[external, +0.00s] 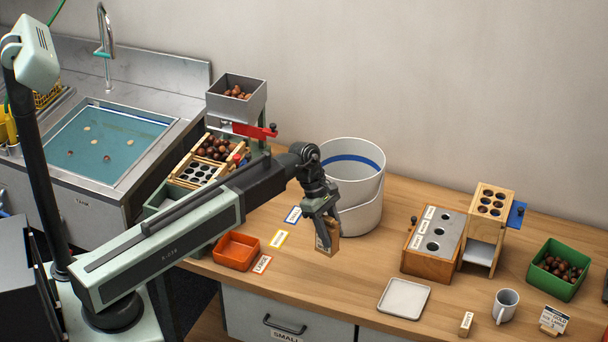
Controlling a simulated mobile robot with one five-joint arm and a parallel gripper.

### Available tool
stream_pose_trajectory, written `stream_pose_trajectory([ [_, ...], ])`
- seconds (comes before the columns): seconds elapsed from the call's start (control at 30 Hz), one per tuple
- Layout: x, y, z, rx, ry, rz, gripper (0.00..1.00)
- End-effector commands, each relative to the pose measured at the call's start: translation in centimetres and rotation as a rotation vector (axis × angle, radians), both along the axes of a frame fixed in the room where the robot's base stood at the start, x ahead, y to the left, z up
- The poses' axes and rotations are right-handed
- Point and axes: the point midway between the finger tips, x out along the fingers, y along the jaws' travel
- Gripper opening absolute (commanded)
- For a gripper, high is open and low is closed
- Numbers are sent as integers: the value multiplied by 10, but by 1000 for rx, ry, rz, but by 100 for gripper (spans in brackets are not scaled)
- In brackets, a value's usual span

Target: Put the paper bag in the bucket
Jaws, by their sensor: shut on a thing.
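The paper bag (328,245) is small, brown and upright, with a pale label on its front. My gripper (323,218) is shut on its top, in front of the bucket. I cannot tell from this one view how high the bag is above the table. The white bucket (360,215) stands on the wooden table toward the wall, with a blue band showing inside its rim. My gripper and wrist hide part of its left side. The bucket's floor is out of sight.
A wooden box with holes (433,264) and a green bin of chestnuts (556,286) stand to the right. A white tray (404,312) and a mug (506,303) lie near the front edge. An orange tray (236,264) and small cards are at left.

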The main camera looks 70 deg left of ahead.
Motion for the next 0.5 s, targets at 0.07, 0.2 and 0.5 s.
stream_pose_trajectory([
  [0.07, 18, 11, 23, 2, 0, -5, 0],
  [0.2, 61, 38, 68, 6, 3, -22, 0],
  [0.5, 128, 83, 131, 14, 9, -57, 0],
])
